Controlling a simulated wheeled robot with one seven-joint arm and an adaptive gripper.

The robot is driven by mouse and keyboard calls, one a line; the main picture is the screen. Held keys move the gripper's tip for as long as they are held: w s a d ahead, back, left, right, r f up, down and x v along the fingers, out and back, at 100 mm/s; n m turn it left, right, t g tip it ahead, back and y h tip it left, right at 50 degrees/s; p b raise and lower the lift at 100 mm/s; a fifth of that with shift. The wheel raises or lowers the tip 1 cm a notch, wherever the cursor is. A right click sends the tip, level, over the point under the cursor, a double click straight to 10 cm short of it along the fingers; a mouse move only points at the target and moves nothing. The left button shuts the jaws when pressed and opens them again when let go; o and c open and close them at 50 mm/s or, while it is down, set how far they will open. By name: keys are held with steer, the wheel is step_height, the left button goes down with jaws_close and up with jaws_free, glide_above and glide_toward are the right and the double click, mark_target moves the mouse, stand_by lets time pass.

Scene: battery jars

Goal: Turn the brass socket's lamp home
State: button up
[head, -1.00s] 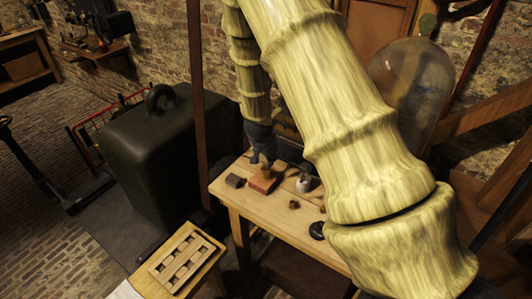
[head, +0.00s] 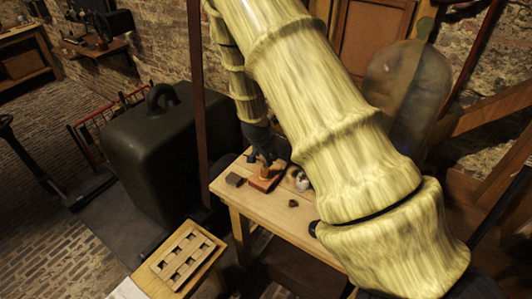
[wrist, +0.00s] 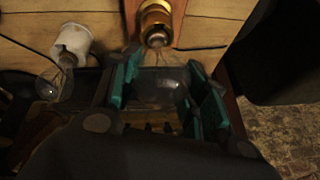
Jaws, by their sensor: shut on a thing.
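In the wrist view the brass socket (wrist: 156,22) sits on a reddish wooden block (wrist: 176,8). A clear glass lamp (wrist: 160,84) lies between the teal pads of my gripper (wrist: 165,95), which is shut on its bulb. The lamp's narrow end points at the socket's mouth and meets it in the picture; how deep it sits cannot be told. In the head view my gripper (head: 268,164) is over the orange-brown block (head: 264,183), hiding most of the socket and lamp.
A white socket (wrist: 75,42) with another clear bulb (wrist: 48,84) stands close left of my gripper in the wrist view. On the wooden table (head: 262,216) are a dark block (head: 235,180) and a small brown piece (head: 293,203). A slotted wooden rack (head: 186,254) stands at front left.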

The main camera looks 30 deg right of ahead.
steer(key=shift+r+m+g+h+p, duration=0.1)
steer(key=shift+m+g+h+p, duration=0.35)
steer(key=shift+m+p, duration=2.1)
steer(key=shift+s+n+p, duration=0.1)
steer(key=shift+n+p, duration=0.85)
steer(key=shift+p, duration=0.05)
steer(key=shift+g, duration=0.25)
steer(key=shift+m, duration=0.5)
steer(key=shift+f, duration=0.2)
steer(key=shift+m+g, duration=0.4)
steer(key=shift+m, duration=0.2)
steer(key=shift+m, duration=0.3)
steer(key=shift+a+m+g, duration=0.1)
steer(key=shift+m+g, duration=0.3)
steer(key=shift+m, duration=0.3)
steer(key=shift+s+m+g, duration=0.15)
steer(key=shift+m+g, duration=0.65)
steer(key=shift+m, duration=1.1)
